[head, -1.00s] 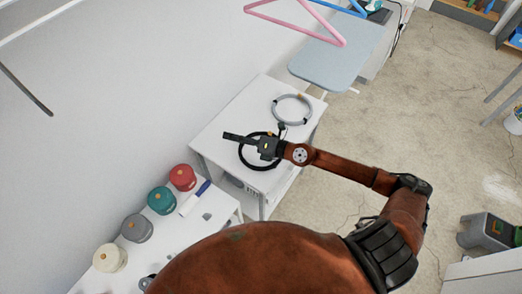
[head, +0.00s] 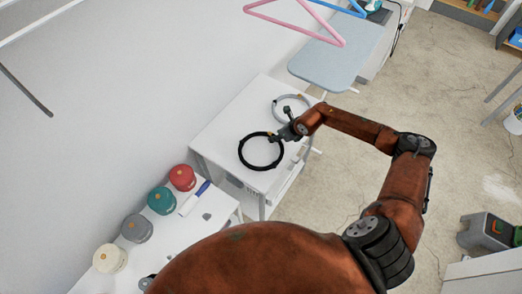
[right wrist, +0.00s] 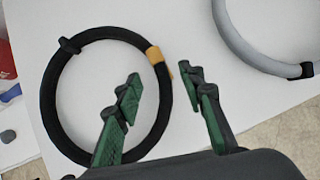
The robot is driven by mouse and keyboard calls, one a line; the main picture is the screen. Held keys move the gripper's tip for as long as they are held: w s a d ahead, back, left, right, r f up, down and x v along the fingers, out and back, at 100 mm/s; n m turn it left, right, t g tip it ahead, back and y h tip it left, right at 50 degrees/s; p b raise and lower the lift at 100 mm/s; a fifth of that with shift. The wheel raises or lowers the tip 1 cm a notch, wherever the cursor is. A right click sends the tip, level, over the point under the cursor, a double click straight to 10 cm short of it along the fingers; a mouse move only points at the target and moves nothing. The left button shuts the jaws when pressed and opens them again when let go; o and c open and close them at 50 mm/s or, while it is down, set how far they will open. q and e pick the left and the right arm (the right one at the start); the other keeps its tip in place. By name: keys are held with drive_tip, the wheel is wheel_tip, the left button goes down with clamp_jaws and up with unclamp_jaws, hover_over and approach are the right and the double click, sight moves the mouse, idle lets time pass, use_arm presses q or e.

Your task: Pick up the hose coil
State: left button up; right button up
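A black hose coil (head: 243,160) lies flat on a white table (head: 226,121). A grey hose coil (head: 278,99) lies behind it on the same table. My right gripper (head: 285,124) is over the table, by the black coil's upper right edge and close to the grey coil. In the right wrist view my gripper (right wrist: 160,84) is open and empty. One green fingertip shows over the inside of the black coil (right wrist: 48,95) and the other outside it, with the coil's yellow-banded side between them. The grey coil (right wrist: 240,50) is at upper right. My left gripper is out of view.
Red (head: 182,177), teal (head: 161,200), grey and cream canisters stand on a nearer white table. A blue-handled roller (head: 194,198) lies beside them. An ironing board (head: 335,62) and a pink hanger (head: 295,22) are beyond.

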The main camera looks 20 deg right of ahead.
drive_tip(key=shift+x, duration=1.05)
drive_tip(key=shift+s, duration=0.1)
clamp_jaws()
